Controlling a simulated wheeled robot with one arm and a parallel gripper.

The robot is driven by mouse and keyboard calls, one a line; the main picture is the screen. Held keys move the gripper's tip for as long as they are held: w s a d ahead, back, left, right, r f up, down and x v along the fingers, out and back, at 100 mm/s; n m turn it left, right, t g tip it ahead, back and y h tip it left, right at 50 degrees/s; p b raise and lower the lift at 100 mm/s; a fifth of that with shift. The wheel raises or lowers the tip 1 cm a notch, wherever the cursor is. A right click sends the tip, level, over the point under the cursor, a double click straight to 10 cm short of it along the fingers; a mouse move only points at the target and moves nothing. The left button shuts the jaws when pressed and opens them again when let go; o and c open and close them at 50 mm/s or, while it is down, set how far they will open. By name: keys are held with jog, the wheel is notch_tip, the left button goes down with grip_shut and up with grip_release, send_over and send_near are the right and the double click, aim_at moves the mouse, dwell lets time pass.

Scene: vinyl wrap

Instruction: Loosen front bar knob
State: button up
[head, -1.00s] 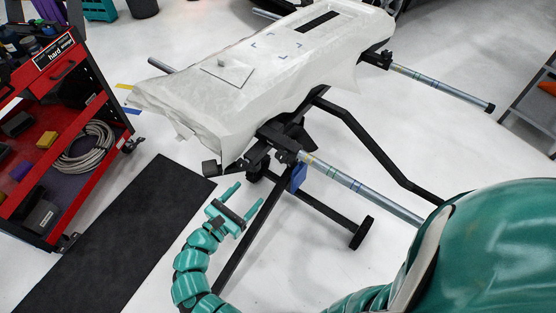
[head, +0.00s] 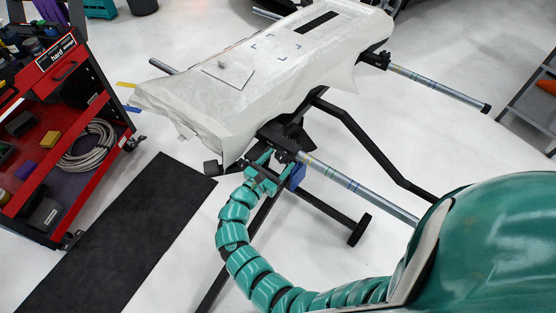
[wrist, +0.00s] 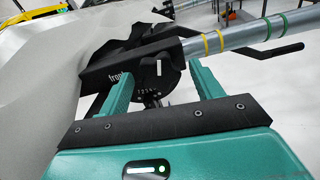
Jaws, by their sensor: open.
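The front bar knob (wrist: 146,77) is a dark round dial with a white pointer line and small white numerals, on a black clamp block (wrist: 120,72) lettered "front". My gripper (wrist: 161,70) is open, with one teal finger to each side of the knob. A gap shows beside the knob; I cannot tell if either finger touches it. The silver front bar (wrist: 235,38), with yellow and green bands, runs out of the clamp to the right. In the head view, my gripper (head: 268,170) is at the clamp under the near edge of the stand, and the knob cannot be made out.
A white-wrapped panel (head: 240,85) lies on the black stand (head: 365,140), its loose wrap hanging near the clamp. A blue tag (head: 298,175) hangs by the front bar. A red tool cart (head: 90,110) and black mat (head: 120,225) are at left. Open floor lies around the stand.

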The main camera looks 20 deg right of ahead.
jog(key=shift+w, duration=0.1)
jog(key=c, duration=1)
jog(key=shift+d+f+b, duration=0.1)
jog(key=shift+f+b, duration=0.05)
jog(key=shift+b, duration=0.5)
